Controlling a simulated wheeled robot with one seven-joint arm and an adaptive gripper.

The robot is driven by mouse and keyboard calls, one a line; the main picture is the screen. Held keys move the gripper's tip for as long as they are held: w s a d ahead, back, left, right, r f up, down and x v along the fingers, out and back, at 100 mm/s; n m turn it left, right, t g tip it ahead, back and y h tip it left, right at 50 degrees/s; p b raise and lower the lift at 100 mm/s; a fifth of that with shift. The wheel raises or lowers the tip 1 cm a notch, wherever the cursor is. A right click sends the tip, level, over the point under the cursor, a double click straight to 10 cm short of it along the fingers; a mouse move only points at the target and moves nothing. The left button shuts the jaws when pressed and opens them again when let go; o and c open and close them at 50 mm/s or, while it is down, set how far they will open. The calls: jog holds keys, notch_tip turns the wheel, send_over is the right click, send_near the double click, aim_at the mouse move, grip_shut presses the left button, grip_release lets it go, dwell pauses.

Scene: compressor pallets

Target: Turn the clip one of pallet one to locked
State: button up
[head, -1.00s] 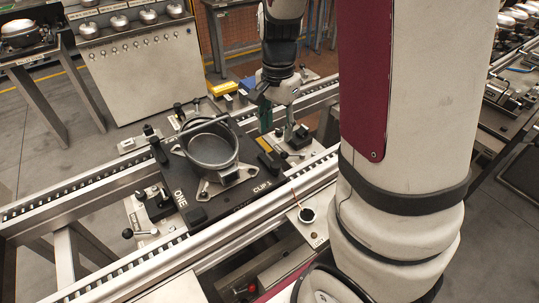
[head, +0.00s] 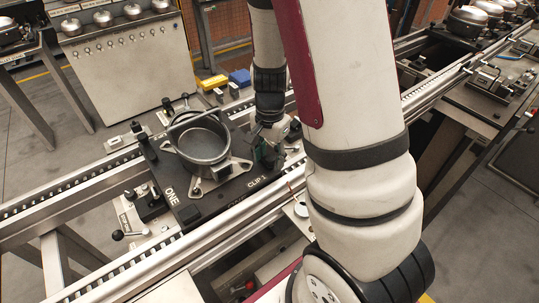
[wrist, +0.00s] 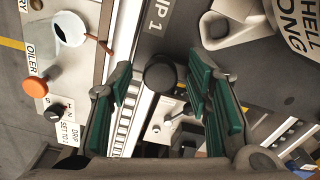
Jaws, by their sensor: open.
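Pallet one (head: 192,213) is a dark plate marked ONE on the rails, with a grey metal shell (head: 203,142) seated on it. The corner label CLIP 1 (head: 256,182) shows beside my gripper (head: 268,157). In the wrist view a round black knob (wrist: 160,74), apparently of clip one, lies near that label. It appears between the green-padded fingers of my gripper (wrist: 163,95), which are open and spread on either side. I cannot tell whether they touch it. In the head view my gripper hides clip one's handle, so its turn position is unclear.
A panel marked OILER (wrist: 45,50) with an orange knob (wrist: 35,87) lies beside the near rail. A yellow block (head: 212,82) and a blue block (head: 240,77) sit behind the far rail.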

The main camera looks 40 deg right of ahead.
jog(key=shift+c, duration=0.2)
grip_shut()
jog(key=shift+n, duration=0.4)
jog(key=n, duration=0.4)
jog(key=shift+b, duration=0.3)
jog(key=shift+n, duration=2.2)
